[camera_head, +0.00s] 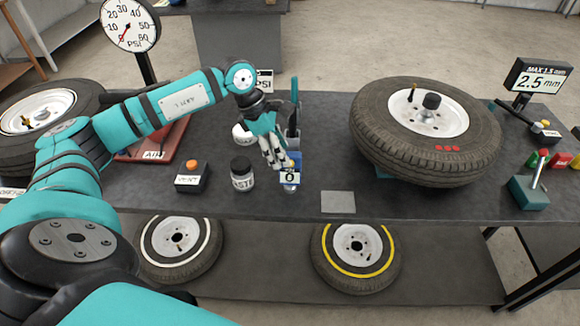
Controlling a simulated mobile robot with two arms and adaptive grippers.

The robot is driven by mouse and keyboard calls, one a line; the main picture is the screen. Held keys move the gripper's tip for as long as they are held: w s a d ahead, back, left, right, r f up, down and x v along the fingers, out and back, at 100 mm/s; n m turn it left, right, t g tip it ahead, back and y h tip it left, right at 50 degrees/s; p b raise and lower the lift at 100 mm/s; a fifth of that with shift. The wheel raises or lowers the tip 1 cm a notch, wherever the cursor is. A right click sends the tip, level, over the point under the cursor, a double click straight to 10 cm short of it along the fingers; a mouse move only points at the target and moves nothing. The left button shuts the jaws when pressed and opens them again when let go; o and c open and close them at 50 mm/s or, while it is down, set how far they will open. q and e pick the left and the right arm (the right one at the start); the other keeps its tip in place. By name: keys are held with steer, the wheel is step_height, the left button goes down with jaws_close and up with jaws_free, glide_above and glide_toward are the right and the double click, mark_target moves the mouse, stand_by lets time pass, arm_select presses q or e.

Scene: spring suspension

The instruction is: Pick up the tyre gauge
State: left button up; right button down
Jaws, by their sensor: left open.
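What looks like the tyre gauge (289,178), with a small "0" display, stands near the front middle of the dark workbench (280,205). My left gripper (278,160) points down just behind and left of the gauge, with its fingers apart. The fingertips overlap the gauge's upper left edge in the picture, so I cannot tell whether they touch it. The gauge's lower part is partly behind its display. My right gripper is not in view.
A black jar (243,174) and a VENT box (192,177) stand left of the gauge. A holder with a dark upright tool (293,108) is close behind. A large tyre (440,165) lies to the right. A grey pad (338,202) lies at the front.

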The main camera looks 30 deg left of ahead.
mark_target(290, 170)
arm_select(q)
steer(key=shift+x, duration=0.9)
steer(key=shift+w+d+f+p, duration=0.1)
steer(key=shift+d+f+p, duration=0.1)
steer(key=shift+f+p, duration=0.35)
steer(key=p+x, duration=0.1)
steer(key=x, duration=0.2)
steer(key=shift+f, duration=0.3)
steer(key=shift+d+f, duration=0.1)
steer(key=shift+f, duration=0.25)
steer(key=shift+c, duration=0.3)
